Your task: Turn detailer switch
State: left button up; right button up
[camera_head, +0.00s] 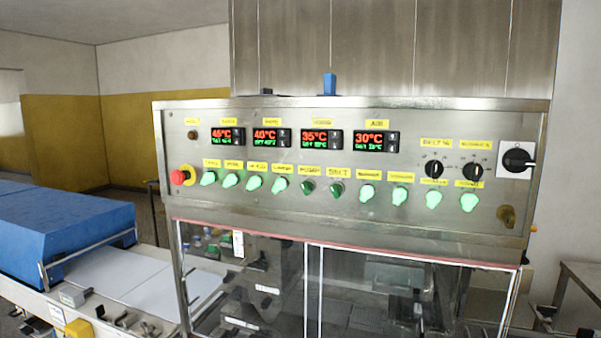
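A steel control panel (270,205) faces me with a row of green rotary switches under small yellow labels. The label text is too small to read surely, so I cannot tell which switch is the detailer. Most switches glow bright green, such as the leftmost switch (208,178) and the rightmost switch (468,202). Two neighbouring switches in the middle, the left one (307,188) and the right one (336,190), are dark green and look unlit. Neither of my grippers is in view.
A red emergency button (178,177) sits at the panel's left end. Red displays (320,139) line the top. Black knobs (433,169) and a black main switch (517,159) are at right. A blue cover (60,230) and white belt (130,272) lie at left.

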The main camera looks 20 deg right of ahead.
aim_at(433, 198)
jog(key=z, duration=1.3)
